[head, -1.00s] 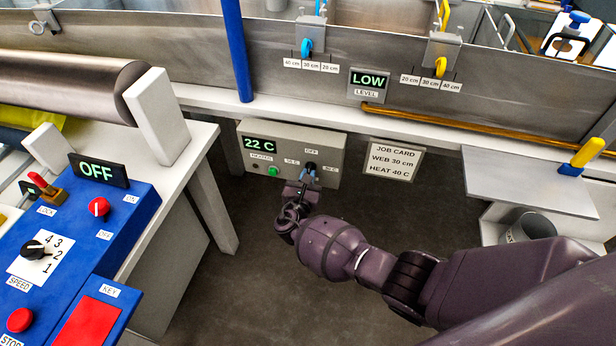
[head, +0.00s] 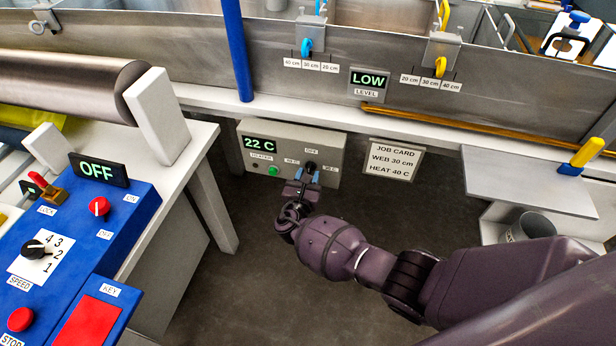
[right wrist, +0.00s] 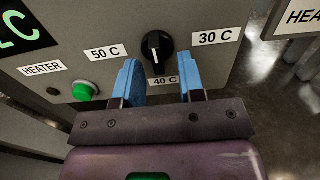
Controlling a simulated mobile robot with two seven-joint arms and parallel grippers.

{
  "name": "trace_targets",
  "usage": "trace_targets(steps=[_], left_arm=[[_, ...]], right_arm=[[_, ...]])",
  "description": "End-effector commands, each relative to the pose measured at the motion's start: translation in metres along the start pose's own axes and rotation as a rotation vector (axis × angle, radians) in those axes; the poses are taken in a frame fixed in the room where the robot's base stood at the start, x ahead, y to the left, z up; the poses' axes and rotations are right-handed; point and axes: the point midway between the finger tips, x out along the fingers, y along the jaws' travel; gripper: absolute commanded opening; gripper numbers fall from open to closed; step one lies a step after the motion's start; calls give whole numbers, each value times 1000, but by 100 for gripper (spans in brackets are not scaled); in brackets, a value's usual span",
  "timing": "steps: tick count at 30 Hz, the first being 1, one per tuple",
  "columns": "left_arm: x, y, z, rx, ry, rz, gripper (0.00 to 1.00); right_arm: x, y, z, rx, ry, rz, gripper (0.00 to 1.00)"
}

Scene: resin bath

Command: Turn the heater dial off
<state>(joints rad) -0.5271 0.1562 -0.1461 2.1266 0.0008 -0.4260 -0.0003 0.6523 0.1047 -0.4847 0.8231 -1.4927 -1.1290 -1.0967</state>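The heater dial (head: 310,166) is a black knob on the front of the grey heater box (head: 330,150), whose display reads 22 C. In the right wrist view, the dial (right wrist: 157,46) has a white pointer line aimed down at the 40 C label (right wrist: 164,81). The 50 C and 30 C labels flank it; the OFF label (head: 311,150) above it shows in the head view. My right gripper (right wrist: 161,80) is open, its blue fingertips spread just below and in front of the dial, with nothing between them. My left gripper is not in view.
A green button (head: 272,170) sits left of the dial on the box. A job card (head: 393,160) hangs to its right, reading WEB 30 cm, HEAT 40 C. A blue control panel (head: 60,240) stands at left. A grey shelf (head: 528,182) juts out at right.

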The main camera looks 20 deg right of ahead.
Motion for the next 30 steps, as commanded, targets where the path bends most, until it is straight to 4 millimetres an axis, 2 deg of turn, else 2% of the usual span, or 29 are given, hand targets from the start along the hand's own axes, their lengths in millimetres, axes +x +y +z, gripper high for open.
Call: trace_targets(steps=[5, 18, 24, 30], left_arm=[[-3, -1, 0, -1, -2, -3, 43], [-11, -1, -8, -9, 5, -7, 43], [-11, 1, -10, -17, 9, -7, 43], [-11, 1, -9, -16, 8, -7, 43]], right_arm=[[-14, 1, 2, 2, -1, 2, 36], [-89, 0, 2, 2, 0, 0, 36], [-105, 0, 1, 0, -1, 1, 36], [-108, 0, 0, 0, 0, 1, 36]])
